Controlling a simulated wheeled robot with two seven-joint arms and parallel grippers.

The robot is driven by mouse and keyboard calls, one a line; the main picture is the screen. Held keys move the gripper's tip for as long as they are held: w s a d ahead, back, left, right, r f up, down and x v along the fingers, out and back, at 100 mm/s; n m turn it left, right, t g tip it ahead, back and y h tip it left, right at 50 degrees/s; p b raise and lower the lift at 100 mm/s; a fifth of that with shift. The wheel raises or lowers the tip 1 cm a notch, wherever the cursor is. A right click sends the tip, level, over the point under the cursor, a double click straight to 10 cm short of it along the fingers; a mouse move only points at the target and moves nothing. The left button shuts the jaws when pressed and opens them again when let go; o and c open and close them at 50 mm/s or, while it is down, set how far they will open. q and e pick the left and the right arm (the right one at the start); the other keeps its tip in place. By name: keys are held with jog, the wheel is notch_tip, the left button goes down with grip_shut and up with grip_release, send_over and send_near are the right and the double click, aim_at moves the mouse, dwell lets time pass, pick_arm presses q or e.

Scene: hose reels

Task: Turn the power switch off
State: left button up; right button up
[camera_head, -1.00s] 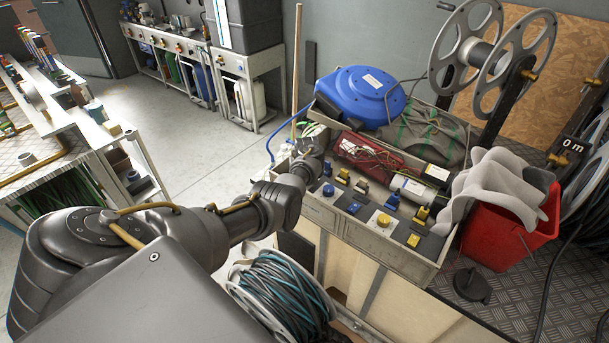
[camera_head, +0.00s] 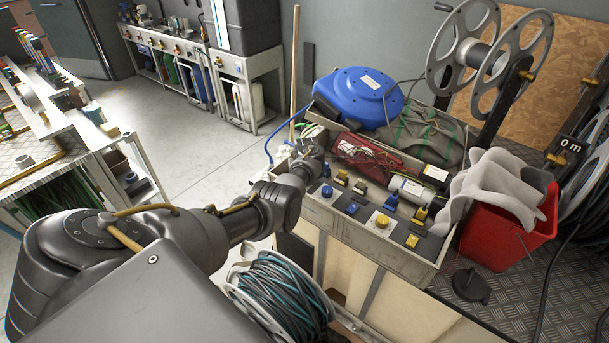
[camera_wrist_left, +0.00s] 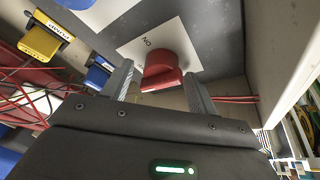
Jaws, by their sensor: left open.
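The power switch is a red rotary knob (camera_wrist_left: 166,70) on a white plate (camera_wrist_left: 140,45) marked "ON" in the left wrist view. My left gripper (camera_wrist_left: 160,88) is open, with one finger on each side of the knob; I cannot tell if either finger touches it. In the head view my left arm reaches to the left end of the control box (camera_head: 365,232), and its wrist hides the red knob there. My right gripper is not in view.
Blue and yellow switches (camera_head: 383,222) sit on the panel beside my arm. Red wiring (camera_head: 368,155) and a blue hose reel (camera_head: 360,95) lie behind. A red bucket (camera_head: 510,240) stands at the right. A cable reel (camera_head: 275,295) stands below my forearm.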

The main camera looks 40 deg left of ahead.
pick_arm(q)
jog(key=shift+s+r+p, duration=0.1)
jog(key=shift+r+p, duration=0.2)
jog(key=shift+r, duration=0.2)
jog(key=p+v, duration=0.3)
jog(key=v, duration=0.6)
jog(key=shift+d+r, duration=0.3)
jog(key=shift+r, duration=0.05)
jog(key=shift+d+f, duration=0.1)
